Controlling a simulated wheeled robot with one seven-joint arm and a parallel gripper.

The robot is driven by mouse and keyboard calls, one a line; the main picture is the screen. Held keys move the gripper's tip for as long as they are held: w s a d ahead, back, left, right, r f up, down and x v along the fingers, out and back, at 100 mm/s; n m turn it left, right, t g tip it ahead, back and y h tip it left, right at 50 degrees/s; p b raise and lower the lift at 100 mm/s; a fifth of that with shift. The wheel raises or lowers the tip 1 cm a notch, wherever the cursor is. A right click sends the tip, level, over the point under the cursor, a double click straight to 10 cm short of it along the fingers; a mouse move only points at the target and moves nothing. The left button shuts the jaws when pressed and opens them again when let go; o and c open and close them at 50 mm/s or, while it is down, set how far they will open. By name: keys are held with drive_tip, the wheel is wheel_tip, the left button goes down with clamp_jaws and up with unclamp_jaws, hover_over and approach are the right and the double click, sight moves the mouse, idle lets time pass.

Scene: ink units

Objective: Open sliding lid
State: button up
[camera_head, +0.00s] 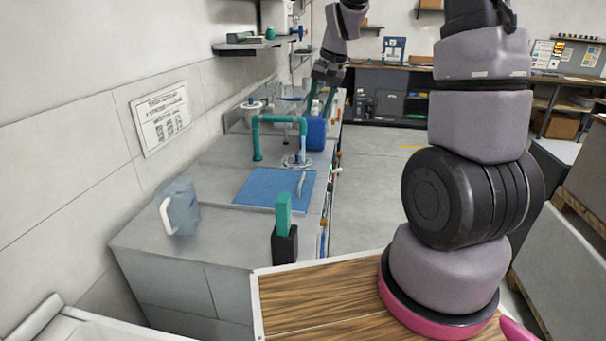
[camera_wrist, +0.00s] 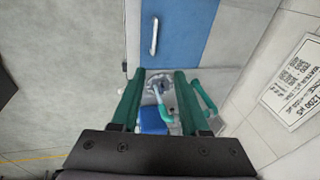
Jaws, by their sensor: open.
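The sliding lid is a flat blue panel (camera_head: 265,188) set in the grey counter, with a light bar handle (camera_head: 301,184) near its right edge. The lid appears closed. In the wrist view the lid (camera_wrist: 182,35) lies beyond the fingertips, with its handle (camera_wrist: 154,37) upright in the picture. My gripper (camera_head: 320,102) has two teal fingers and hangs over the far part of the counter, beyond the lid. It also shows in the wrist view (camera_wrist: 159,74), open with nothing between the fingers, apart from the handle.
A teal faucet (camera_head: 280,119) arches over the counter behind the lid. A blue container (camera_head: 315,134) stands at its right. A clear pitcher (camera_head: 183,208) stands at the front left, and a black holder with a teal piece (camera_head: 285,244) at the front. A wall shelf (camera_head: 255,44) hangs at left.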

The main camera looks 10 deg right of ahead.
drive_tip(key=g, duration=0.2)
approach(302, 179)
drive_tip(key=f, duration=0.2)
drive_tip(key=a+f, duration=0.1)
drive_tip(key=f, duration=0.4)
drive_tip(key=shift+w+a+f, duration=0.15)
drive_tip(key=shift+w+f, duration=0.05)
drive_tip(key=shift+f, duration=0.1)
clamp_jaws()
idle(0.8)
